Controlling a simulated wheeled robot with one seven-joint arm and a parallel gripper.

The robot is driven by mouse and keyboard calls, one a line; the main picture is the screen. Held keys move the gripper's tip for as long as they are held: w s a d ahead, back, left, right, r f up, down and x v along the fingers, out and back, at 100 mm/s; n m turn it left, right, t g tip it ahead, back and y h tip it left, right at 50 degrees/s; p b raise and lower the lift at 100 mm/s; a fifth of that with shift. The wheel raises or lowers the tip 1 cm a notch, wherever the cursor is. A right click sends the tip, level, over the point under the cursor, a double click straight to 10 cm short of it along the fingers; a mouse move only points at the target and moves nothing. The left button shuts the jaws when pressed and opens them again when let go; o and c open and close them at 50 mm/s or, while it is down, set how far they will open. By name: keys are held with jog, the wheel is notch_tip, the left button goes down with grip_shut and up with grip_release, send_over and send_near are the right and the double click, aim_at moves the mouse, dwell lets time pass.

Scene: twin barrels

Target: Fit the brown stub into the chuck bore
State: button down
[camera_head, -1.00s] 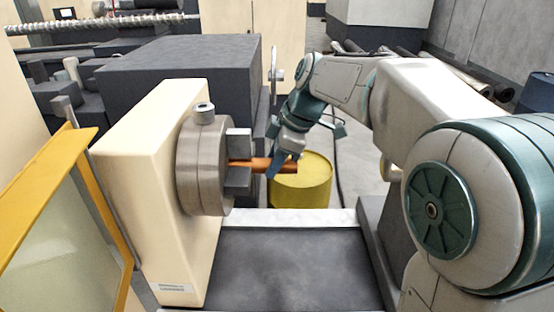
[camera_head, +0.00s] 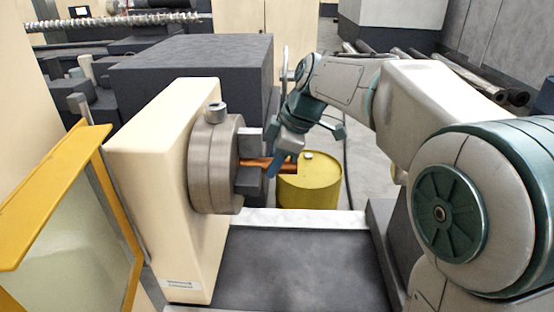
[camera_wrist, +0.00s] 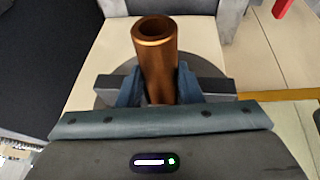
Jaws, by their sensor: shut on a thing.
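The brown stub (camera_head: 284,163) is a copper-coloured tube lying roughly level in the head view. Its left end runs in among the grey jaws of the chuck (camera_head: 215,165), where it is hidden. I cannot tell how deep it sits in the bore. My gripper (camera_head: 274,164) is shut on the stub near its outer end. In the wrist view the stub (camera_wrist: 158,65) stands between the two blue fingers of my gripper (camera_wrist: 159,88), its hollow end towards the top. Grey chuck jaws (camera_wrist: 214,86) show beyond the fingers. The bore itself is hidden.
The cream headstock (camera_head: 150,180) carries the chuck. A yellow-framed guard (camera_head: 60,190) stands at the left, and a dark block (camera_head: 190,65) behind. A yellow barrel (camera_head: 312,185) stands beyond the gripper. The dark bed (camera_head: 300,265) below is bare.

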jog(key=shift+a+r, duration=0.1)
jog(key=shift+a, duration=0.25)
jog(key=c, duration=0.9)
grip_release()
jog(key=shift+w, duration=0.1)
jog(key=shift+f, duration=0.2)
jog(key=shift+s+r, duration=0.1)
jog(key=shift+s, duration=0.1)
jog(key=v, duration=1.4)
jog(key=shift+w+b, duration=0.25)
jog(key=shift+b, duration=0.05)
jog(key=shift+d, duration=0.1)
